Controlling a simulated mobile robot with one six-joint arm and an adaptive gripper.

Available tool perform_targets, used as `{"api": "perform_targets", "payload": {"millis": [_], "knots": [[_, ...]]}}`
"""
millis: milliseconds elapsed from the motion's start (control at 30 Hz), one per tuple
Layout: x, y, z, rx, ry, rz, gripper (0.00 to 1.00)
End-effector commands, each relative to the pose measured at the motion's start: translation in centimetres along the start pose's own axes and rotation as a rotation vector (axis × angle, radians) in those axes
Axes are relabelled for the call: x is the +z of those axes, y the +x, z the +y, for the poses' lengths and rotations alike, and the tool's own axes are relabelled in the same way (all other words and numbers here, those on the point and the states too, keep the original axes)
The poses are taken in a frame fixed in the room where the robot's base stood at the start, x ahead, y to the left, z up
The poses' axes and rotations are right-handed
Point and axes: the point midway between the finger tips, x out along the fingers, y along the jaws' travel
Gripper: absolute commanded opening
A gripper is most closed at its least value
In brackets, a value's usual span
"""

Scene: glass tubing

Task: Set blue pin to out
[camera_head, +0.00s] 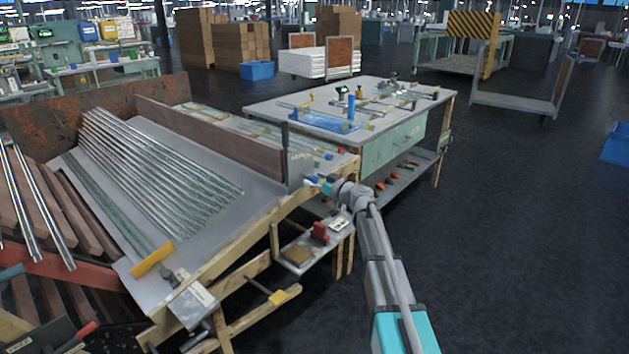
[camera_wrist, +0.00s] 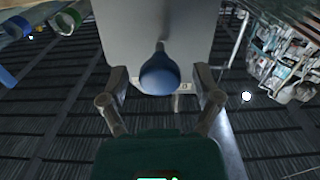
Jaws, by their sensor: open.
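The blue pin (camera_wrist: 159,76) shows in the wrist view as a round blue knob on a thin grey stem, in front of a plain grey plate (camera_wrist: 126,32). My gripper (camera_wrist: 162,80) is open, with one finger on each side of the knob. Gaps show between the knob and both fingers, so neither appears to touch it. In the head view my gripper (camera_head: 326,186) is at the right end of the sloped rack, close to a small grey bracket. The pin is small there and partly hidden by my gripper. The pin's in or out position cannot be told.
The sloped rack (camera_head: 245,210) holds many glass tubes. A workbench (camera_head: 385,125) with tools stands behind my gripper. A low shelf with a red object (camera_head: 320,231) sits below.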

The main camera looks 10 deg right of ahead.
Motion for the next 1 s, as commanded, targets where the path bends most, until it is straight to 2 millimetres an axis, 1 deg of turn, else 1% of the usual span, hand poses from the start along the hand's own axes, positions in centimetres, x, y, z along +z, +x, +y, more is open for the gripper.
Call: {"api": "perform_targets", "payload": {"millis": [167, 267, 467, 800, 1000], "knots": [[0.0, -0.6, 0.0, 0.001, 0.0, 0.0, 0.82], [0.0, -1.4, 0.0, 0.001, 0.0, 0.0, 0.82], [0.0, -3.9, -0.1, 0.002, 0.0, 0.0, 0.82], [0.0, -9.3, -0.1, 0.002, 0.0, 0.0, 0.82], [0.0, -11.3, 0.0, 0.001, 0.0, 0.0, 0.82]]}}
